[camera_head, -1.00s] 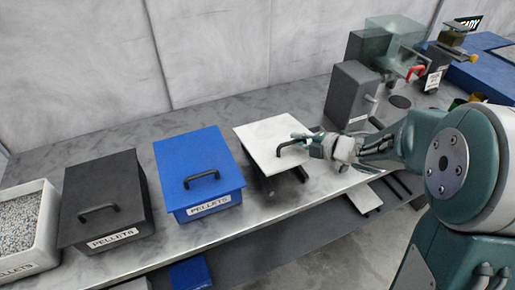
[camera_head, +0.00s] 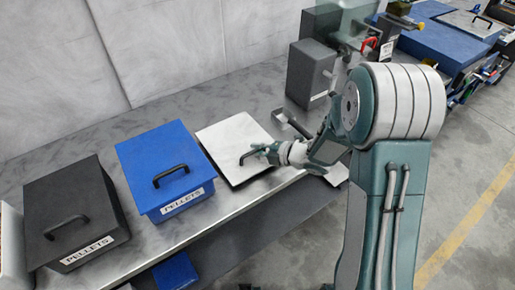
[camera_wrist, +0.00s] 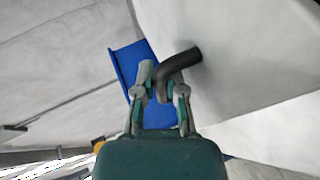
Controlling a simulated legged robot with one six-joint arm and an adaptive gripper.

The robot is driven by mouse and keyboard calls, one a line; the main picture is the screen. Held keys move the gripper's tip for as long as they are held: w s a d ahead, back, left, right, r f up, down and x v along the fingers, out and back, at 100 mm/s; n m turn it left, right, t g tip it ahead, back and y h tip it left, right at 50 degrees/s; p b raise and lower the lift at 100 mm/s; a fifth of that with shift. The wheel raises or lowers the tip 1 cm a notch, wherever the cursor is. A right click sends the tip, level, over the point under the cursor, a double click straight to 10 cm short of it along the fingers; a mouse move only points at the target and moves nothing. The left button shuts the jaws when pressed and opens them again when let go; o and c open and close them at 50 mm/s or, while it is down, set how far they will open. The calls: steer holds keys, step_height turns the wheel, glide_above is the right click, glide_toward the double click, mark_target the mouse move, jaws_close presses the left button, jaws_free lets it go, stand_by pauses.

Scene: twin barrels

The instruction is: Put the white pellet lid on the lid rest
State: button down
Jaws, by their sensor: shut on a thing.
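The white lid (camera_head: 232,139) is a flat square plate with a black bar handle (camera_head: 257,152). It lies level at or just above the bench, right of the blue bin. My gripper (camera_head: 268,152) is shut on this handle from the right. In the wrist view my gripper (camera_wrist: 163,88) has its fingers around the black handle (camera_wrist: 187,60), and the pale lid (camera_wrist: 235,70) fills the right side. The lid rest is not clearly seen; the lid hides what is under it, and I cannot tell whether it touches a support.
A blue bin (camera_head: 150,150) and a black bin (camera_head: 65,190), both lidded and labelled PELLETS, stand to the left. A grey bar (camera_head: 291,126) lies just right of the lid, with a dark grey box (camera_head: 310,75) behind. The bench (camera_head: 140,265) is clear in front.

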steer(key=shift+d, duration=0.25)
steer(key=c, duration=1)
jaws_free()
steer(key=shift+d, duration=0.1)
steer(key=shift+o, duration=1.4)
steer(key=shift+a, duration=0.2)
